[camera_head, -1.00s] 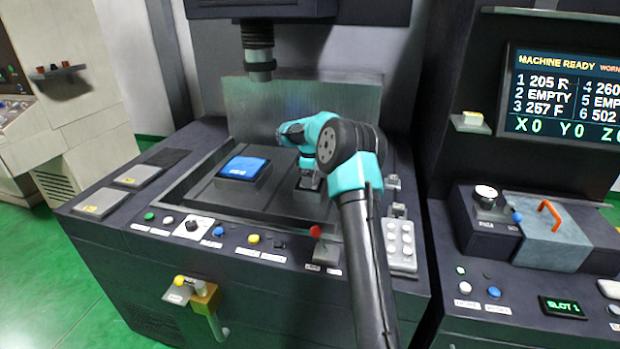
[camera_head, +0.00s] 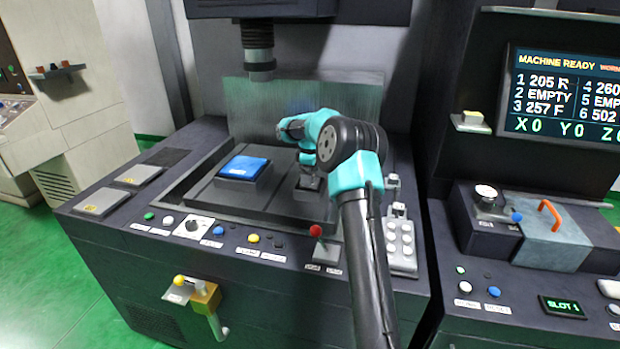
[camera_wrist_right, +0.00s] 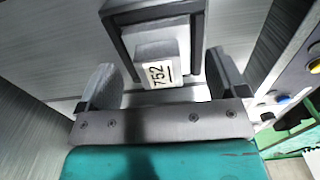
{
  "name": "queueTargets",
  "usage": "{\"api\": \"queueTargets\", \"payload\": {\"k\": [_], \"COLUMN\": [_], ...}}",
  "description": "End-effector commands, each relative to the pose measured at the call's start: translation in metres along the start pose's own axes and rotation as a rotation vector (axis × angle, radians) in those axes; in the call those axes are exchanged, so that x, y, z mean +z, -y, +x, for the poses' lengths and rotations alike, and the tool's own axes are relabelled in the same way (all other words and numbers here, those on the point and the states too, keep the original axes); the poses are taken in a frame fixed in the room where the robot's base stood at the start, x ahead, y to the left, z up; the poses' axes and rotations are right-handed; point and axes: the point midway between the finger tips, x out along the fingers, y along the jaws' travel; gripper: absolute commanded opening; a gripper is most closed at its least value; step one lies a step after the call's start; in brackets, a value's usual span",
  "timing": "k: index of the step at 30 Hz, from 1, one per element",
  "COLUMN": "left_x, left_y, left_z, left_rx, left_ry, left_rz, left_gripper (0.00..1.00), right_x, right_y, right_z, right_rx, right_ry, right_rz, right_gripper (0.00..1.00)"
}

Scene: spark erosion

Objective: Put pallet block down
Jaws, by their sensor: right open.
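The pallet block (camera_wrist_right: 158,68), a light grey block with a white label reading 752, shows in the right wrist view. It sits on a wider light plate in a dark-edged holder. My right gripper (camera_wrist_right: 163,76) is open, with one finger on each side of the block and gaps between. In the head view the right gripper (camera_head: 310,181) points down over the right part of the machine's recessed work table (camera_head: 265,197). The arm and gripper hide most of the block there. My left gripper is not in view.
A blue-topped block (camera_head: 243,167) stands left of the gripper on the work table. A dark cylindrical machine head (camera_head: 259,52) hangs above the back. A red-knobbed lever (camera_head: 315,231) and a panel of white buttons (camera_head: 401,242) stand at the front right.

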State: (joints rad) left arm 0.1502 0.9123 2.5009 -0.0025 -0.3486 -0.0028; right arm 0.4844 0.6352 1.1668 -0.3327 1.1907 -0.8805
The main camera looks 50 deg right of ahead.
Motion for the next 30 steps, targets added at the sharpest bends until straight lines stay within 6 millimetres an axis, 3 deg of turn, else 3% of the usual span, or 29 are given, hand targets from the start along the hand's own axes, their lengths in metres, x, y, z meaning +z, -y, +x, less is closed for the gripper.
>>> {"api": "queueTargets", "payload": {"k": [15, 21, 30], "left_x": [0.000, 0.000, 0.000], "left_y": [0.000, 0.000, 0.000], "left_z": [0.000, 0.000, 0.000], "left_rx": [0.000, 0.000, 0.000], "left_ry": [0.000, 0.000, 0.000], "left_rz": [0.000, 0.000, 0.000], "left_gripper": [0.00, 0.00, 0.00], "right_x": [0.000, 0.000, 0.000], "right_y": [0.000, 0.000, 0.000], "right_z": [-0.091, -0.106, -0.107], "right_rx": [0.002, 0.000, 0.000], "right_ry": [-0.001, 0.000, 0.000], "right_rz": [0.001, 0.000, 0.000], "right_gripper": [0.91, 0.91, 0.91]}}
